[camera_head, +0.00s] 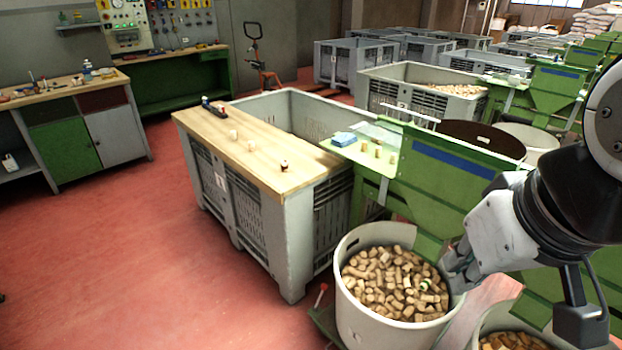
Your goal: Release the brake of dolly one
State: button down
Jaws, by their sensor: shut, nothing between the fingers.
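A lever with a red knob (322,288) rises from the floor-level dolly (324,323) at the lower middle. It leans slightly and stands just left of a round pale bin (368,325) full of corks. The bin hides most of the dolly. I cannot read any number on it. My gripper (456,272) is at the bin's right rim, to the right of the red-knobbed lever and apart from it. It is shut and empty, partly seen past my wrist.
A large grey crate (271,235) with a wooden board (255,145) stands behind the lever. A green machine (440,180) is behind the bin. A second cork bin (500,328) is at the lower right. Red floor (130,260) is clear at left.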

aim_at(324, 286)
jog(key=i+j+z, duration=0.25)
jog(key=i+j, duration=0.25)
jog(key=j, duration=0.2)
jog(key=i+j+z, duration=0.15)
jog(key=j, duration=0.25)
jog(key=i+j+z, duration=0.1)
jog(key=i+j, duration=0.2)
jog(key=j, duration=0.15)
